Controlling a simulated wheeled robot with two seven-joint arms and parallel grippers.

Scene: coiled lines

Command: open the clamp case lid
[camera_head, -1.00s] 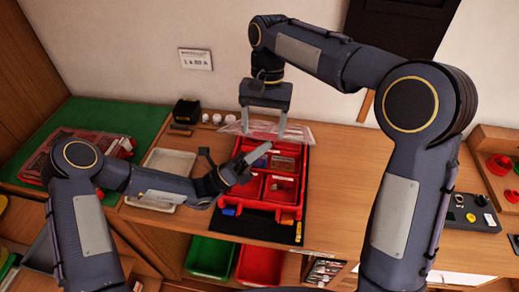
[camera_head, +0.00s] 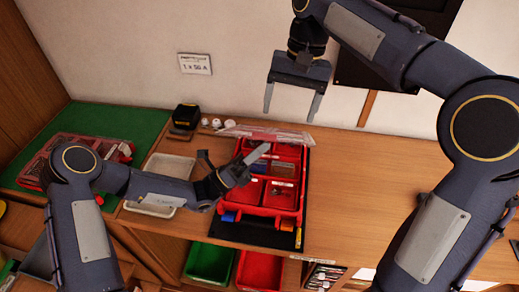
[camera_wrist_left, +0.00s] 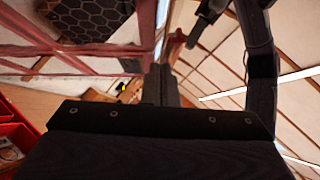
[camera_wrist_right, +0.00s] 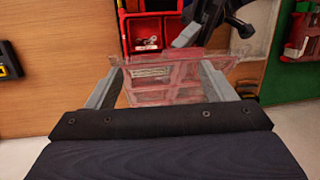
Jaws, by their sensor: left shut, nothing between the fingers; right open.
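The red clamp case (camera_head: 300,190) sits on a black mat on the bench, with its compartments uncovered and several small parts inside. Its clear lid (camera_head: 280,134) is swung back at the rear edge; the lid also shows in the right wrist view (camera_wrist_right: 160,92). My left gripper (camera_head: 264,149) is shut and empty, above the case's rear part; its closed fingers show in the left wrist view (camera_wrist_left: 160,85). My right gripper (camera_head: 292,105) is open and empty, above and behind the lid, apart from it in the head view.
A pale tray (camera_head: 170,166) lies left of the case. A second red case (camera_head: 65,150) stands on the green mat (camera_head: 95,112). A black box (camera_head: 186,115) and several white round pieces stand behind. Green (camera_head: 210,260) and red bins are below. The bench (camera_head: 350,180) right of the case is clear.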

